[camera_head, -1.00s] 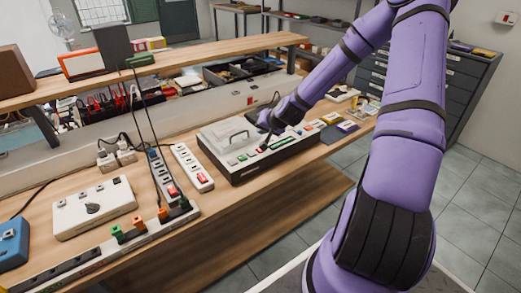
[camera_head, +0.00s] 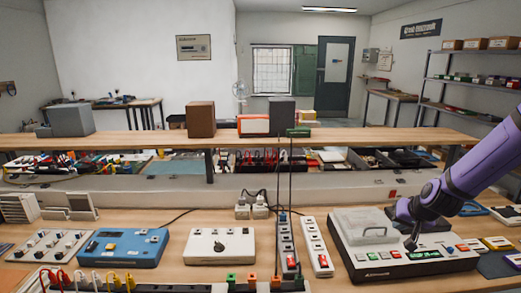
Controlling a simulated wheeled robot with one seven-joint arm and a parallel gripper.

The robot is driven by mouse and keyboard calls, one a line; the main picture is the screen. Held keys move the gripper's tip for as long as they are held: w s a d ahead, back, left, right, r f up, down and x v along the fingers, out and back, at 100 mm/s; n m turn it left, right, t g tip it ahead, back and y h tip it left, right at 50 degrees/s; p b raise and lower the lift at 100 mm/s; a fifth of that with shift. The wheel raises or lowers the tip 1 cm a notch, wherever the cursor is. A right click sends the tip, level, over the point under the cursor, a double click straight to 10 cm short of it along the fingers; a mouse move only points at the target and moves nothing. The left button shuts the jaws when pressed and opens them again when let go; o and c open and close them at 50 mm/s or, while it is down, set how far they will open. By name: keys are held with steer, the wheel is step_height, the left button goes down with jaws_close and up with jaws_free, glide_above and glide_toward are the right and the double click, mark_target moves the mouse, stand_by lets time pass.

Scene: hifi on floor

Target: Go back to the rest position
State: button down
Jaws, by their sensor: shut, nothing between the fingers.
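My purple arm comes in from the right in the head view. My gripper (camera_head: 411,242) points down over the front panel of a white-and-black bench device (camera_head: 362,229) with several coloured buttons. It looks shut and empty. The fingertips are small and dark, and I cannot tell whether they touch the panel. My wrist hides part of the device's top and back right.
Two power strips (camera_head: 316,247) stand left of the device, beside a white box with a knob (camera_head: 219,246) and a blue instrument (camera_head: 124,247). A raised wooden shelf (camera_head: 350,137) runs behind the bench. Small coloured boxes (camera_head: 497,243) lie to the right.

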steer(key=s+a+r+n+g+h, duration=0.1)
steer(key=s+a+r+n, duration=0.35)
steer(key=r, duration=0.75)
steer(key=s+a+r, duration=0.3)
steer(key=s+r, duration=0.4)
steer(key=s, duration=0.6)
steer(key=s+a+r, duration=0.3)
steer(key=s+r, duration=0.4)
steer(key=s, duration=0.6)
steer(key=shift+s+r, duration=0.15)
steer(key=shift+s, duration=0.05)
